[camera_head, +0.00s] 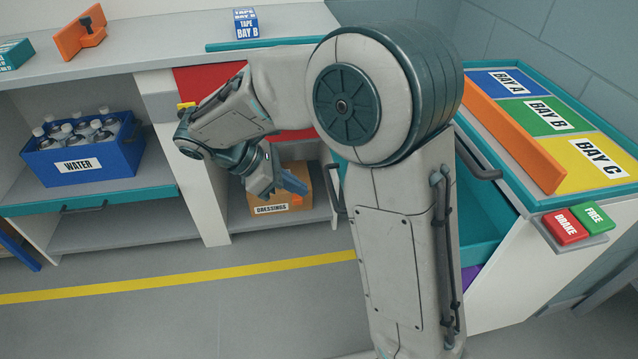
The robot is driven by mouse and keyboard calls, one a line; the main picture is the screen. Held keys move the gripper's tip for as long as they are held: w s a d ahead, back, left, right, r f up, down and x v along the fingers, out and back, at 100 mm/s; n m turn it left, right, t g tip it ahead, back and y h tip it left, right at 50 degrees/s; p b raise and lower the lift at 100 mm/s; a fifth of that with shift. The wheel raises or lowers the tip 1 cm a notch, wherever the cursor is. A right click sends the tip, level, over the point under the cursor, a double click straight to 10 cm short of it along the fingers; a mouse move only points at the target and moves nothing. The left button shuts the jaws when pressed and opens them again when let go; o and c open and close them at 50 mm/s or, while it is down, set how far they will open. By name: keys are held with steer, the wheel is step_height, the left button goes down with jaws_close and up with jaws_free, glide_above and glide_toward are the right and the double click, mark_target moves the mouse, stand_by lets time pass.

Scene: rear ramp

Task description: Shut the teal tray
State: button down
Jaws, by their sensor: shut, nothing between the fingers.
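A teal tray (485,222) stands out from the side of the white cart at the right, open, with its inside showing. My arm hides much of it. A dark handle (337,190) shows at its left end, just left of my arm. My gripper (296,184) is shut and empty, left of that handle and apart from it in the picture. It overlaps the cardboard dressings box in view; I cannot tell its depth exactly.
A dressings box (268,207) sits on a low shelf. A water crate (85,150) stands left. Floor (220,310) is clear at front left.

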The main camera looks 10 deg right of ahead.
steer(key=d+r+b+x, duration=0.2)
steer(key=b+x, duration=0.1)
steer(key=x, duration=0.9)
steer(key=shift+b, duration=0.3)
steer(key=shift+s, duration=0.1)
